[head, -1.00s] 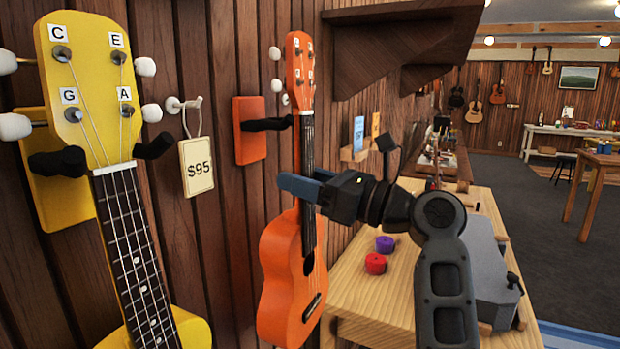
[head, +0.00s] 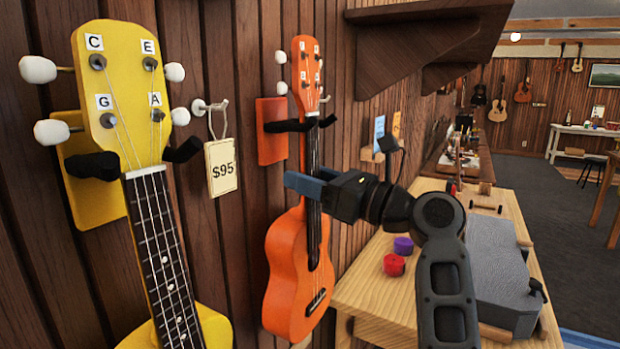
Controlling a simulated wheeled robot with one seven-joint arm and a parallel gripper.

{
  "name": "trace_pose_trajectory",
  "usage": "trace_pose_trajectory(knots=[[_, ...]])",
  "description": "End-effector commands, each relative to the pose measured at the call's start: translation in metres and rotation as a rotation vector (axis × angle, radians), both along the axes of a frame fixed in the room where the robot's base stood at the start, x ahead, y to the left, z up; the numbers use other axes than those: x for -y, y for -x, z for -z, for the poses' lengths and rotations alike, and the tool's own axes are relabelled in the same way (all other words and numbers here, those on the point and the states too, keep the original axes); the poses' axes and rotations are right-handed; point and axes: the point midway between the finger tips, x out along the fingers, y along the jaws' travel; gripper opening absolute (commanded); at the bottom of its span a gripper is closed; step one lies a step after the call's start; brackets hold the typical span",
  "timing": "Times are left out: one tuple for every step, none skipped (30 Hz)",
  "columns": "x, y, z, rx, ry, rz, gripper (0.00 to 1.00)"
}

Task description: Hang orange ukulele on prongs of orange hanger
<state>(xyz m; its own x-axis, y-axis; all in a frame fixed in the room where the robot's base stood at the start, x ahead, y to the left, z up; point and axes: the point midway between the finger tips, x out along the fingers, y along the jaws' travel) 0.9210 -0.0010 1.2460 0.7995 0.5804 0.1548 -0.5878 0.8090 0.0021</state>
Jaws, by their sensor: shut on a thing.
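The orange ukulele (head: 296,265) is upright beside the wall, its headstock at the top and its body low. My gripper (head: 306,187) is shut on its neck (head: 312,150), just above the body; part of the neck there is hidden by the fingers. The orange hanger (head: 271,145) is a plate on the wall with dark prongs (head: 290,126) sticking out. The prongs are at the height of the top of the neck, just below the headstock (head: 306,75). One prong shows on each side of the neck. I cannot tell whether the headstock rests on them.
A yellow ukulele (head: 160,240) hangs on a yellow hanger (head: 88,185) at the left. A $95 tag (head: 221,166) hangs from a wall hook between the hangers. A wooden bench (head: 365,290) with red and purple rolls and a grey case (head: 505,270) stands at the right. A dark shelf (head: 420,35) is above.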

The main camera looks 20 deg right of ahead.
Motion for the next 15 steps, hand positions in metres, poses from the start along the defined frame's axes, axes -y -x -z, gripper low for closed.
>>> trace_pose_trajectory(knots=[[0.000,0.000,-0.001,0.002,0.000,0.000,0.00],[0.000,0.000,-0.001,0.002,0.000,0.000,0.00],[0.000,0.000,-0.001,0.002,0.000,0.000,0.00],[0.000,0.000,-0.001,0.002,0.000,0.000,0.00],[0.000,0.000,-0.001,0.002,0.000,0.000,0.00],[0.000,0.000,0.000,0.002,0.000,0.000,0.00],[0.000,0.000,0.001,0.002,0.000,0.000,0.00],[0.000,0.000,0.001,0.002,0.000,0.000,0.00],[0.000,0.000,0.003,0.002,0.000,0.000,0.00],[0.000,0.000,0.004,0.002,0.000,0.000,0.00],[0.000,0.000,0.005,0.002,0.000,0.000,0.00],[0.000,0.000,0.007,0.002,0.000,0.000,0.00],[0.000,0.000,0.008,0.002,-0.001,0.001,0.00],[0.000,0.000,0.010,0.002,-0.001,0.001,0.00],[0.000,0.000,0.012,0.002,-0.001,0.001,0.00]])
